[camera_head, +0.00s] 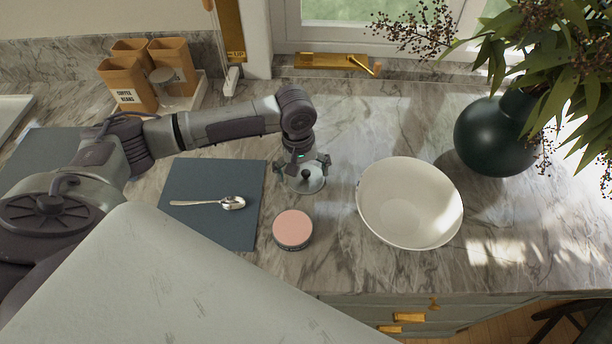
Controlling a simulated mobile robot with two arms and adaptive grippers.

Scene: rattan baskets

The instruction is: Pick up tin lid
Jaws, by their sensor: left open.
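A round, pale grey-green lid (309,185) with a dark knob in its middle lies on the marble counter, behind the tin. My left gripper (303,169) points down right over this lid, with its fingers apart on either side of the knob. The gripper hides part of the lid, and I cannot tell whether the fingers touch it. A low round tin (292,230) with a dark side and a pink top stands on the counter just in front of the lid. My right gripper is not in view.
A white bowl (408,240) stands right of the lid. A dark mat (222,173) with a spoon (232,203) lies to the left. A dark green vase (492,137) with leafy branches is at the back right. Orange canisters (172,62) stand at the back left.

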